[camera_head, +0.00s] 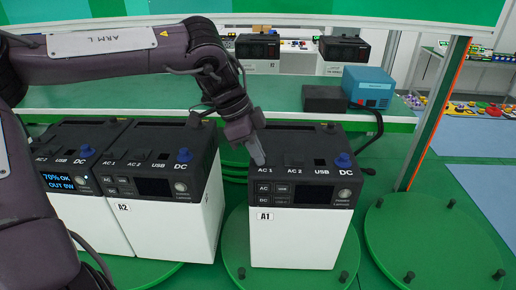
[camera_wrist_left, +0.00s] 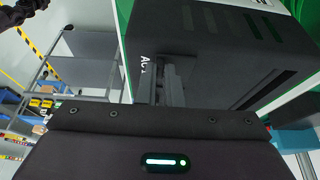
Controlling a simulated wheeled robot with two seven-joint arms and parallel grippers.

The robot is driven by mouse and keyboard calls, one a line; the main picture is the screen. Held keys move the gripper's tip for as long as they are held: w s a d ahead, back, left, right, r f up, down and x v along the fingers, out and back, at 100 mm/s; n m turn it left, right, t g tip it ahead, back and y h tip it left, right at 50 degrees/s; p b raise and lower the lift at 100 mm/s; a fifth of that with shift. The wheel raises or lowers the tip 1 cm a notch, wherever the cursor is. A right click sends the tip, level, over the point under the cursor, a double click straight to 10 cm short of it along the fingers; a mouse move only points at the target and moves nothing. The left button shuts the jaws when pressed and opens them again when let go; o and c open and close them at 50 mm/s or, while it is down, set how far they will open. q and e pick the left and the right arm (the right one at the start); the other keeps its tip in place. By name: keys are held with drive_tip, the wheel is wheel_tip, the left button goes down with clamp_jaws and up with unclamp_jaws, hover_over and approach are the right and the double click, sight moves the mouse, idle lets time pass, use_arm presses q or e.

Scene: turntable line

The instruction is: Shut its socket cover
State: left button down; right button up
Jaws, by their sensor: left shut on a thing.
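The power unit A1 (camera_head: 295,238), white with a black top, stands upright on a green round turntable (camera_head: 345,250). Its top has sockets marked AC 1, AC 2, USB and DC, with a blue knob (camera_head: 343,160) at DC. My left gripper (camera_head: 258,157) points down onto the top at the AC 1 socket. In the left wrist view its fingers (camera_wrist_left: 172,85) are close together beside the AC 1 label (camera_wrist_left: 146,65). They are shut on the AC 1 socket cover, which is mostly hidden by the fingers. My right gripper is not in view.
Unit A2 (camera_head: 182,225) and another unit with a lit display (camera_head: 60,181) stand close together to the left. An empty green turntable (camera_head: 430,235) is at the right. A blue box (camera_head: 368,86) and a black box (camera_head: 325,99) sit on the green bench behind.

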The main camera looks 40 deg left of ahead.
use_arm(q)
drive_tip(key=c, duration=1.6)
unclamp_jaws()
drive_tip(key=shift+s, duration=0.2)
drive_tip(key=shift+o, duration=0.2)
drive_tip(key=shift+r, duration=0.15)
drive_tip(key=shift+a+r, duration=0.15)
drive_tip(key=shift+r, duration=0.15)
drive_tip(key=b+v, duration=0.1)
drive_tip(key=v, duration=0.6)
drive_tip(key=shift+b, duration=0.4)
